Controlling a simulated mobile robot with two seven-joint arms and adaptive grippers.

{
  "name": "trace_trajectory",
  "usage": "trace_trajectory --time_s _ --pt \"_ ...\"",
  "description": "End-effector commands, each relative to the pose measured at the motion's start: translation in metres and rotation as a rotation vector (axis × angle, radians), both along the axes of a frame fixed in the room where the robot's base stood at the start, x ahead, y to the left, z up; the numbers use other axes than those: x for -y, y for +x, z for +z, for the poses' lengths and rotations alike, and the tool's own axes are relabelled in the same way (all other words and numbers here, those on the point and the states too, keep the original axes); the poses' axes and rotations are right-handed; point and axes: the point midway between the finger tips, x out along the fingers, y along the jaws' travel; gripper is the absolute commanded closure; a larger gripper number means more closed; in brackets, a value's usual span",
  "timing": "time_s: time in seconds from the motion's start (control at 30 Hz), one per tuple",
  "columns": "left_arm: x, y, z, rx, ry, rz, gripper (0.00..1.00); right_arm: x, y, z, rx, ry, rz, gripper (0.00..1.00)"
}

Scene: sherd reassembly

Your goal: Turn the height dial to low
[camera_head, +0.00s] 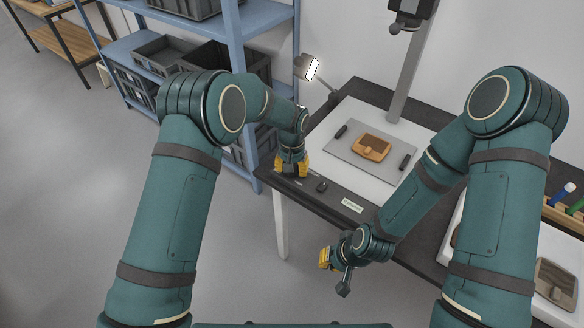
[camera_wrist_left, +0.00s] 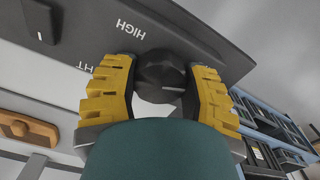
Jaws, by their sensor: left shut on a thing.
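The height dial (camera_wrist_left: 162,75) is a round black knob on a dark sloped panel. It sits between the yellow fingers of my left gripper (camera_wrist_left: 158,88), which is shut on it. In the head view my left gripper (camera_head: 291,166) is at the left end of the panel's front strip and hides the dial. My right gripper (camera_head: 335,269) hangs in front of the table, away from the panel; its finger opening is unclear.
A second black knob (camera_head: 322,187) is right of my left gripper. A tan sherd (camera_head: 371,147) lies on a grey plate (camera_head: 341,140) between two black bars, beneath a column. A lamp (camera_head: 310,69) and blue shelf (camera_head: 268,28) stand behind. More sherds (camera_head: 556,279) lie at right.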

Motion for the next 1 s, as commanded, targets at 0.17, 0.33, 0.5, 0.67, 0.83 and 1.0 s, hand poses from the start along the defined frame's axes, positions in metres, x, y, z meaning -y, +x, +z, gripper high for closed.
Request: trace_trajectory --time_s 0.17,0.33,0.5,0.67,0.83,1.0 --pt "-0.0005 0.0 -0.0005 0.0 -0.001 -0.166 0.88 0.0 0.0001 -0.0005 0.0 0.0 0.0 1.0" --pt "-0.0003 0.0 -0.0003 0.0 0.0 -0.328 0.88 0.0 0.0003 -0.0006 0.001 0.0 0.0 1.0" --pt "-0.0005 -0.0001 -0.0004 -0.001 0.0 -0.489 0.88 0.0 0.0001 -0.0005 0.0 0.0 0.0 1.0" --pt "-0.0004 -0.0002 -0.0003 -0.001 -0.001 -0.641 0.88 0.0 0.0001 -0.0001 0.0 0.0 0.0 1.0" --pt "-0.0001 -0.0002 -0.0003 0.0 -0.001 -0.802 0.88 0.0 0.0 0.0005 0.0 0.0 0.0 1.0" --pt "-0.0002 0.0 -0.0003 0.0 -0.001 -0.963 0.88 -0.0001 -0.0002 0.0015 -0.001 0.0 0.0 1.0"
